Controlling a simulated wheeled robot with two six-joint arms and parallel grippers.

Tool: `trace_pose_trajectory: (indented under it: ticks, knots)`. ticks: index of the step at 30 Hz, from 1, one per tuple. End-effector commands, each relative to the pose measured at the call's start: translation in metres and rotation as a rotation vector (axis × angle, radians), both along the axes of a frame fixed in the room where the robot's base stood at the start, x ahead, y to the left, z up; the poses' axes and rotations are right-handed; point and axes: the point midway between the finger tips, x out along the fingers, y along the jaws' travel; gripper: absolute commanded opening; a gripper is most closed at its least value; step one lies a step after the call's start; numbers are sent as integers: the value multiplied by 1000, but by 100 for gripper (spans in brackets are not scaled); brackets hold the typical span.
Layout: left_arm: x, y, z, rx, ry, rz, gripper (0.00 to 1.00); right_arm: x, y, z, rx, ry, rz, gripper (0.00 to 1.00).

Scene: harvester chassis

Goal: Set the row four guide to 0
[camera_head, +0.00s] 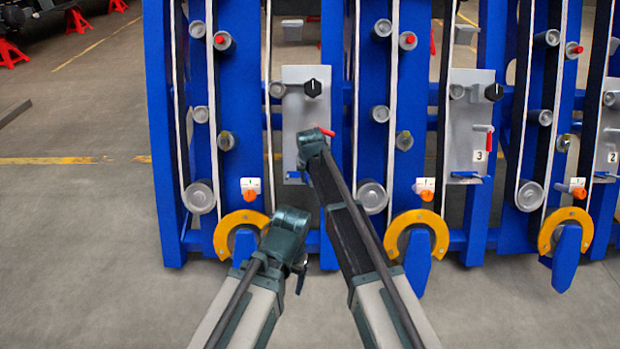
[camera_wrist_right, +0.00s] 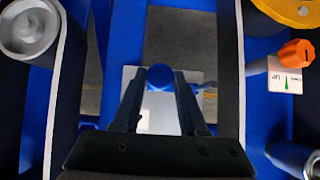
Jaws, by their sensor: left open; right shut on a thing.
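A grey plate (camera_head: 307,90) with a black knob (camera_head: 312,88) and a red lever (camera_head: 327,132) is on the leftmost row unit. Plates to its right are marked 3 and 2; this plate's number is hidden behind my right arm. My right gripper (camera_wrist_right: 158,88) is shut on a round blue knob (camera_wrist_right: 158,77) in front of a pale plate in the right wrist view. In the head view, the right wrist hides its fingers and that knob. My left gripper (camera_head: 300,278) is open and empty, low in front of the chassis, away from the plate. The guide's setting cannot be read.
Orange knobs with small labels (camera_head: 249,189) sit above yellow rings (camera_head: 238,226). Blue uprights, belts and rollers (camera_head: 200,196) flank the plate closely. The plate marked 3 (camera_head: 467,120) is to the right. Open floor (camera_head: 80,230) is at left.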

Motion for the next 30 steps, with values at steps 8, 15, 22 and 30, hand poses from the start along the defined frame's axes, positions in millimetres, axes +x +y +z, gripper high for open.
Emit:
trace_pose_trajectory:
  ticks: [8,15,22,30]
  knots:
    - [0,0,0,0,0,0,78,0,0,0,0,1,0,0]
    - [0,0,0,0,0,0,78,-1,-3,0,0,1,-1,0]
    - [0,0,0,0,0,0,78,-1,-15,0,-2,1,0,0]
    - [0,0,0,0,0,0,78,0,-16,0,-3,1,-1,70]
